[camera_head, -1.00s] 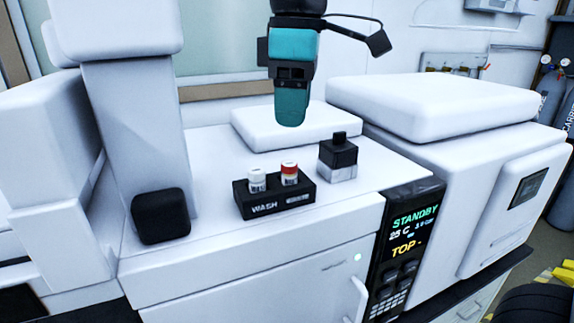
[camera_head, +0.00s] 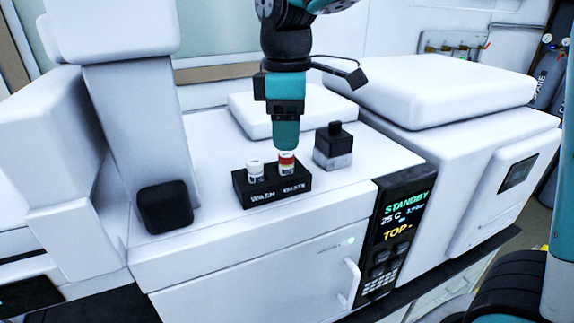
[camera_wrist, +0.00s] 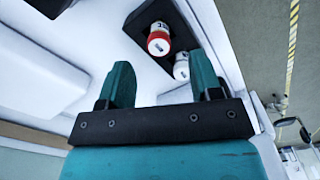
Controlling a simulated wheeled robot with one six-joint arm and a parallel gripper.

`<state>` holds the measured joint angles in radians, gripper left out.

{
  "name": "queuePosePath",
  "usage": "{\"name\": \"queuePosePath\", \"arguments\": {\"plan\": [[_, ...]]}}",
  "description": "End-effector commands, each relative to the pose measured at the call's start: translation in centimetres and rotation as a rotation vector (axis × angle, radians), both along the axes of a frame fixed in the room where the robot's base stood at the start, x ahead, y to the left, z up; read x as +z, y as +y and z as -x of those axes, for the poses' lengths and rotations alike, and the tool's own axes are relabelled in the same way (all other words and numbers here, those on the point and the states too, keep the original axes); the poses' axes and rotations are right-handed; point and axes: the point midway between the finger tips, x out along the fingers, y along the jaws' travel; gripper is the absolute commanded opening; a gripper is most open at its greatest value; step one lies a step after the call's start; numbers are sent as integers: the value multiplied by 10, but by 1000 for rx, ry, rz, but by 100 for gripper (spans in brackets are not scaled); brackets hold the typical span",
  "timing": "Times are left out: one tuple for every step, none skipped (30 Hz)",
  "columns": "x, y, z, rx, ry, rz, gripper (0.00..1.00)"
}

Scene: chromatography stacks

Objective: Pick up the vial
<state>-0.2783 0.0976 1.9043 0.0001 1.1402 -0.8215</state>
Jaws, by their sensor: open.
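Two vials stand upright in a black holder (camera_head: 262,196) marked WASH and WASTE. The vial with a white cap (camera_head: 256,172) is on the left. The vial with a red-banded cap (camera_head: 287,166) is on the right, and its top is close below my gripper (camera_head: 286,146). In the wrist view my gripper (camera_wrist: 163,80) is open, its two teal fingers apart with nothing between them. The red-capped vial (camera_wrist: 158,42) lies beyond the gap between the fingers, and the white-capped vial (camera_wrist: 181,68) is nearer the right finger.
A black-and-clear bottle (camera_head: 333,147) stands just right of the holder. A tall white tower (camera_head: 137,120) and a black block (camera_head: 165,207) are to the left. A raised white lid (camera_head: 240,115) is behind, and a larger white instrument (camera_head: 440,90) is at right.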

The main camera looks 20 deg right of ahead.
Motion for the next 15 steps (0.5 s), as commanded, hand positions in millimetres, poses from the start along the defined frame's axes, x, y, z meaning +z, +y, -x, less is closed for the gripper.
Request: {"name": "queuePosePath", "arguments": {"plan": [[-2,0,0,0,1,0,59],[-4,0,0,0,2,0,59],[-8,0,0,0,4,1,59],[-12,0,0,0,5,2,59],[-17,0,0,0,6,1,59],[-23,0,-1,0,6,1,59],[-28,0,-1,0,6,1,59],[-34,0,-1,0,6,1,59],[-40,0,-1,0,4,1,59],[-43,0,-1,0,4,0,59],[-46,0,-1,0,4,1,59],[-49,0,-1,0,1,0,59],[-51,0,-1,0,0,0,59],[-52,0,-1,0,0,0,59],[-52,0,-1,0,0,0,59]]}}
